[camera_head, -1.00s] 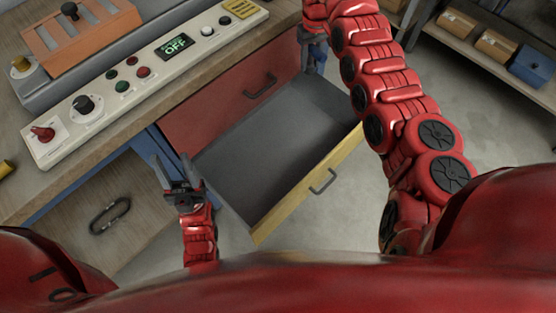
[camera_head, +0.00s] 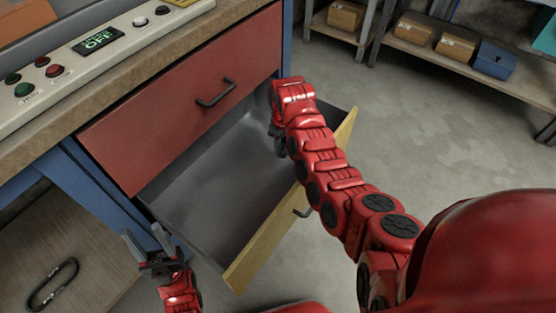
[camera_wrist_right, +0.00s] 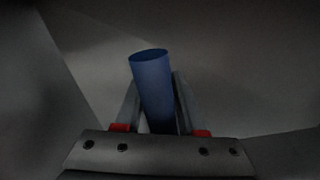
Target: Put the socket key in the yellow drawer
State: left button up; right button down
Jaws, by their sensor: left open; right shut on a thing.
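The yellow drawer (camera_head: 262,245) is pulled open, with its grey interior showing. My right gripper (camera_head: 279,142) reaches down inside the drawer near its far right end. In the right wrist view, the gripper (camera_wrist_right: 153,105) is shut on a blue cylinder, which I take as the socket key (camera_wrist_right: 152,88). Grey drawer surfaces surround it; I cannot tell whether the key touches the bottom. In the head view the key is mostly hidden by the gripper. My left gripper (camera_head: 145,238) is open and empty, outside the drawer's left end.
A shut red drawer (camera_head: 180,115) with a dark handle sits above the open one. The control panel (camera_head: 120,50) lies on the worktop. A carabiner-like ring (camera_head: 52,285) lies on a lower board at left. Shelves (camera_head: 450,60) stand at the back right. The floor at right is clear.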

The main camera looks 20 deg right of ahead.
aim_at(283, 155)
notch_tip(283, 155, down, 4)
jog(key=shift+r+b, duration=0.1)
jog(key=shift+b, duration=0.5)
jog(key=shift+f, duration=0.2)
jog(key=shift+f, duration=0.15)
jog(key=c, duration=0.5)
grip_release()
notch_tip(283, 155, up, 12)
jog(key=p, duration=0.3)
jog(key=shift+p, duration=0.3)
